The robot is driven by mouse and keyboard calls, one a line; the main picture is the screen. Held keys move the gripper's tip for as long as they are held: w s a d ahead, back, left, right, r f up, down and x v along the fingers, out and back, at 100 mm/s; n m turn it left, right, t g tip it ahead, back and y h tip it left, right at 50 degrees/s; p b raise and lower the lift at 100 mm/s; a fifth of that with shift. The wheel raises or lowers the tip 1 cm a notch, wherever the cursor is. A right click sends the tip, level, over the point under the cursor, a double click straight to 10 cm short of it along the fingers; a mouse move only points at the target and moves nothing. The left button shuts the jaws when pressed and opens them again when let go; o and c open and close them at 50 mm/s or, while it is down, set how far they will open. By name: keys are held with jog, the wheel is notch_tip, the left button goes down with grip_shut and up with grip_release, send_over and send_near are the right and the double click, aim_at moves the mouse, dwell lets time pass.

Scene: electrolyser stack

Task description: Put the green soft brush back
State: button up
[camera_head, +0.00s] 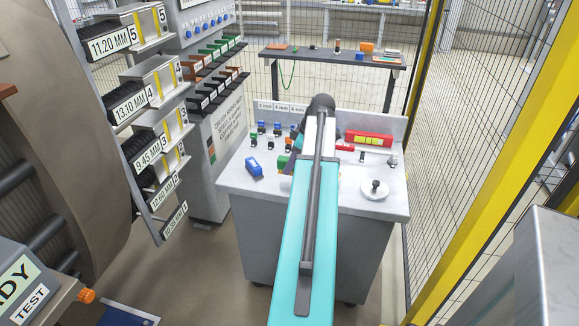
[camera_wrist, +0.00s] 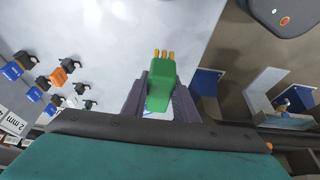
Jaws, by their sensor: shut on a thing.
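A green piece (camera_wrist: 160,86), which I take as the green soft brush, is between the fingers of my gripper (camera_wrist: 160,98). Several orange tips stick out of its far end in the wrist view. My gripper is shut on it, above the pale grey worktop (camera_wrist: 150,30). In the head view my own arm hides most of the gripper. A small green patch (camera_head: 283,162) shows just left of my arm there; I cannot tell whether it is the held piece.
Several small blue, black and orange pieces (camera_wrist: 58,77) stand on the worktop (camera_head: 235,182). A blue block (camera_head: 253,166) lies near its left edge. A red and yellow level (camera_head: 368,138) and a white round piece (camera_head: 375,189) are right of my arm. A labelled rack (camera_head: 150,85) stands left.

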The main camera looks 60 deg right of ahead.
jog(key=shift+w+d, duration=0.3)
jog(key=shift+w, duration=0.05)
jog(key=shift+w+d, duration=0.25)
jog(key=shift+d, duration=0.05)
jog(key=shift+w+d+f+p, duration=0.1)
jog(key=shift+f+p, duration=0.1)
jog(key=shift+f, duration=0.75)
jog(key=shift+w+d+f+p, duration=0.1)
jog(key=shift+f+p, duration=0.1)
jog(key=shift+f, duration=0.7)
jog(key=shift+f, duration=0.2)
jog(key=o, duration=1)
jog(key=shift+o, duration=0.2)
jog(key=shift+r, duration=0.15)
